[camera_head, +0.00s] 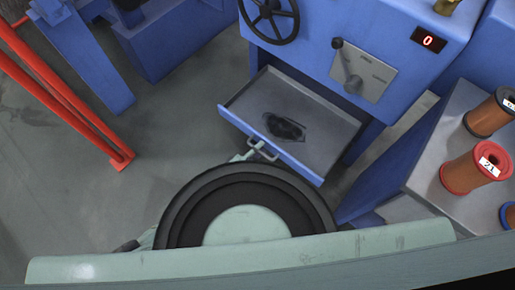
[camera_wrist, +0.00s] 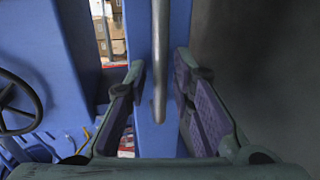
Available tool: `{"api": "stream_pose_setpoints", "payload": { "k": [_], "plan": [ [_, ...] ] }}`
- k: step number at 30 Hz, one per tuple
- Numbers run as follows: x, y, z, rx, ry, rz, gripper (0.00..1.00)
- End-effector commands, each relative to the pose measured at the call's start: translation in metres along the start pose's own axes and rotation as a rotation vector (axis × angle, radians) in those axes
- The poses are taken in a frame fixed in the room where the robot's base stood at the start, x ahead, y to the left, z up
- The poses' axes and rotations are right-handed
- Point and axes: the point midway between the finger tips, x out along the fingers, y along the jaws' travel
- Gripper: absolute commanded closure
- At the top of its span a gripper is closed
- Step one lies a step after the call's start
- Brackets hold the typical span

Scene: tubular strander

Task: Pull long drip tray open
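The long drip tray (camera_head: 318,118) is a grey, shallow tray with a blue front panel, and it stands well out from the blue machine. A dark wet patch lies on its floor. Its grey bar handle (camera_head: 262,151) is on the front panel. In the wrist view the handle (camera_wrist: 160,62) runs upright in front of the blue panel (camera_wrist: 145,140). My gripper (camera_wrist: 160,85) is open, with its purple-padded fingers on either side of the handle and gaps showing beside it. In the head view my arm hides most of the gripper just below the handle.
The blue machine (camera_head: 390,30) has a black handwheel (camera_head: 270,16), a lever plate (camera_head: 360,72) and a red "0" display (camera_head: 429,40). A grey bench (camera_head: 425,175) with spools (camera_head: 475,168) stands at the right. Red rails (camera_head: 70,95) stand at the left, with bare floor between.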

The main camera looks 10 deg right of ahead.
Motion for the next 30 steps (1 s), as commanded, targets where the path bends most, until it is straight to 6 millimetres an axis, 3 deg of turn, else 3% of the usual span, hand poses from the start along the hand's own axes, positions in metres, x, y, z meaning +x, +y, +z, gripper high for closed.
{"api": "stream_pose_setpoints", "payload": {
  "k": [14, 30],
  "plan": [
    [-0.008, 0.000, -0.001, 0.001, 0.001, -0.001, 0.70],
    [-0.108, -0.001, 0.000, 0.000, 0.001, -0.002, 0.70]
  ]
}}
